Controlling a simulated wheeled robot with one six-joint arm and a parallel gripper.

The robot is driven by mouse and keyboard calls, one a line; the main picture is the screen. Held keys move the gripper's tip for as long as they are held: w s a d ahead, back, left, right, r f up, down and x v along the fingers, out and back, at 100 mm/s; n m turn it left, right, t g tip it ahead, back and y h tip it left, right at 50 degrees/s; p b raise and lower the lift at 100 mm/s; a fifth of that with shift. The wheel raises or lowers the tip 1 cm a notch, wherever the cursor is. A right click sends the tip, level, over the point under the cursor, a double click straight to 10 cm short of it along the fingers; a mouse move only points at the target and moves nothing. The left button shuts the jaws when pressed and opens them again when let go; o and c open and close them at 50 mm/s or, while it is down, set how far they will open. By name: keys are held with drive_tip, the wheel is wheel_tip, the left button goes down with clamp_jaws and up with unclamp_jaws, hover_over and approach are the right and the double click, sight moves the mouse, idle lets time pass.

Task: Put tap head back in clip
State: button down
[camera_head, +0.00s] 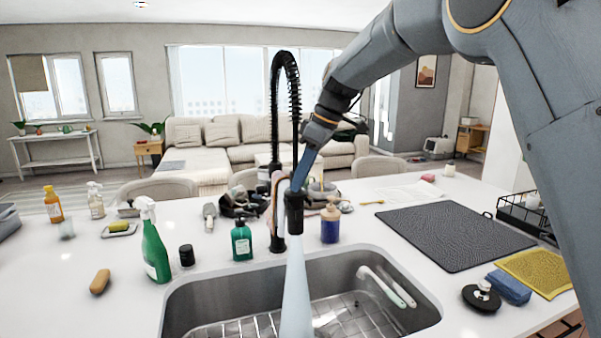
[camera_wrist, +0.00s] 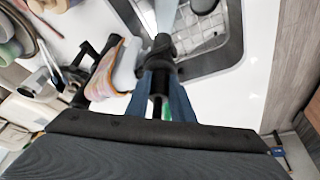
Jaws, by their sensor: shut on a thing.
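The black tap head (camera_head: 294,212) hangs roughly upright over the sink, and a pale, widening stream of water (camera_head: 296,290) runs down from it. My gripper (camera_head: 299,186) is shut on the tap head from above. In the wrist view the blue fingers lie on both sides of the tap head (camera_wrist: 160,80). The black spring-hose tap (camera_head: 276,215) stands at the sink's back edge, just left of the tap head. A pinkish cloth (camera_head: 277,190) hangs on it and also shows in the wrist view (camera_wrist: 105,75). I cannot clearly make out the clip.
The steel sink (camera_head: 185,300) holds a wire rack and a pale-handled brush. Green bottles (camera_head: 242,240) stand to the left and a blue-purple bottle (camera_head: 330,225) to the right. Dark items (camera_head: 240,200) crowd behind the tap. A dark drying mat (camera_head: 455,232) lies to the right.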

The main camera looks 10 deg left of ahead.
drive_tip(key=shift+f, duration=0.1)
drive_tip(key=shift+f, duration=0.1)
drive_tip(key=c, duration=1.5)
unclamp_jaws()
drive_tip(key=shift+c, duration=0.2)
drive_tip(key=b+v, duration=0.3)
drive_tip(key=v, duration=0.4)
drive_tip(key=shift+w+r+b, duration=0.2)
drive_tip(key=shift+r+b, duration=0.2)
